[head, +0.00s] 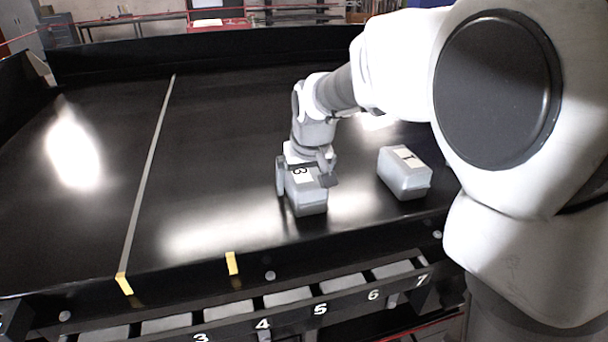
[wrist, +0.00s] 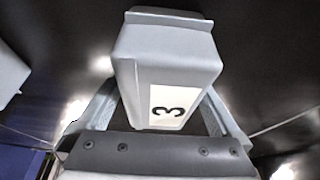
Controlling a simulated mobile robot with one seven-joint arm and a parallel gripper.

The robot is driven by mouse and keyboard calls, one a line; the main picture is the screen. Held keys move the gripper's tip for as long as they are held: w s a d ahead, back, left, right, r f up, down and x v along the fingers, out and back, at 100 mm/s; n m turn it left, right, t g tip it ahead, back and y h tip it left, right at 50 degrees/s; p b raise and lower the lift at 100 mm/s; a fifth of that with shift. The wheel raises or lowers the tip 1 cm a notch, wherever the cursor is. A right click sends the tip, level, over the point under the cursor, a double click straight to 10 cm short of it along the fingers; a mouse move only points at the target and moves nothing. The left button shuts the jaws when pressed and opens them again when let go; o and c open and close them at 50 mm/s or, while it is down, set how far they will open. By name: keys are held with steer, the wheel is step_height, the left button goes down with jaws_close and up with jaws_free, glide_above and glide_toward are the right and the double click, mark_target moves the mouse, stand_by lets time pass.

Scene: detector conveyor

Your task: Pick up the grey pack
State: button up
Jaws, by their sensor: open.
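A grey pack (head: 308,202) with a white label reading 3 sits on the black conveyor surface. My gripper (head: 305,178) is over this pack, with its fingers open and one at each side of it. In the wrist view the same pack (wrist: 165,60) lies between the two spread fingers of my gripper (wrist: 160,105), with its label toward the palm. Dark gaps show beside its narrow end, so I see no firm grip. A second grey pack (head: 404,182) with a white label lies to the right, apart from the gripper.
A front rail (head: 340,303) has several numbered slots below the conveyor edge. Yellow marks (head: 232,263) and a pale line (head: 148,170) lie to the left. The left part of the surface is clear. Part of a grey object (wrist: 10,75) shows at the wrist view's left edge.

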steer(key=c, duration=1.6)
steer(key=shift+r, duration=0.1)
